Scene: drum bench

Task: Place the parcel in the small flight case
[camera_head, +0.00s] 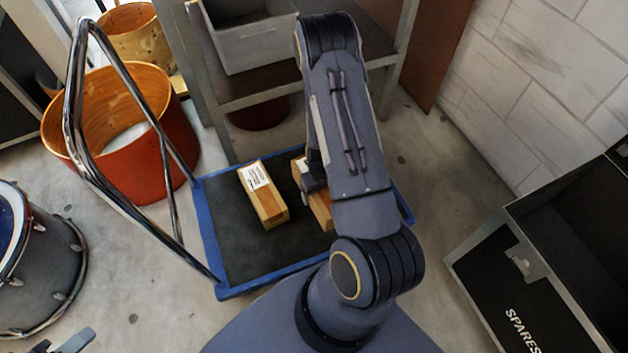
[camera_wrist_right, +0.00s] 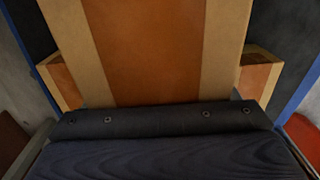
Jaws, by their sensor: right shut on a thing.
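One wooden-brown parcel (camera_head: 262,195) with a white label lies on the blue-edged trolley (camera_head: 250,287). My right arm reaches over the trolley and partly hides a second parcel (camera_head: 320,207). In the right wrist view a brown parcel with tan bands (camera_wrist_right: 150,50) fills the middle, against my right gripper (camera_wrist_right: 155,118), which is shut on it. I cannot tell how far it is above the trolley. An open black flight case (camera_head: 535,295) marked SPARES is at the right, cut off by the frame. What seems my left gripper (camera_head: 62,345) barely shows at the bottom left.
Brown parcel parts show left (camera_wrist_right: 62,82) and right (camera_wrist_right: 258,78) of the held parcel. The trolley's chrome handle (camera_head: 75,85) rises at left. A shelf with a grey bin (camera_head: 255,45) stands behind. Drums (camera_head: 150,160) crowd the left. Floor is bare between trolley and case.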

